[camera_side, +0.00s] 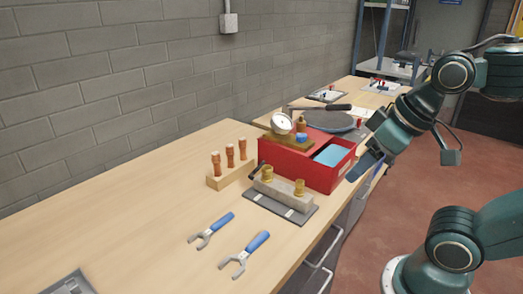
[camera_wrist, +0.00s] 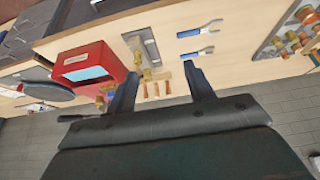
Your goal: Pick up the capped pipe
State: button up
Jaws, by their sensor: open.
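My gripper (camera_side: 367,168) is at the right of the bench, beside the red box and apart from the pipes. Its two fingers are spread with nothing between them in the wrist view (camera_wrist: 161,84).
A red box (camera_side: 321,177) with a gauge (camera_side: 281,124) on its wooden top stands between my gripper and the pipes. A grey fixture (camera_side: 281,191) with brass fittings is in front of it. Two blue-handled wrenches (camera_side: 245,253) lie nearer.

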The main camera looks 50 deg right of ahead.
jog(key=w+d+r+n+g, duration=0.1)
jog(key=w+r+n, duration=0.5)
jog(key=w, duration=0.6)
jog(key=n+g, duration=0.5)
jog(key=n, duration=0.7)
send_over(228, 146)
notch_tip(228, 146, down, 11)
jog(key=shift+s+r, duration=0.1)
jog(key=shift+d+f, duration=0.1)
jog(key=shift+f, duration=0.25)
jog(key=shift+f, duration=0.15)
jog(key=shift+f, duration=4.2)
jog(key=shift+f, duration=0.1)
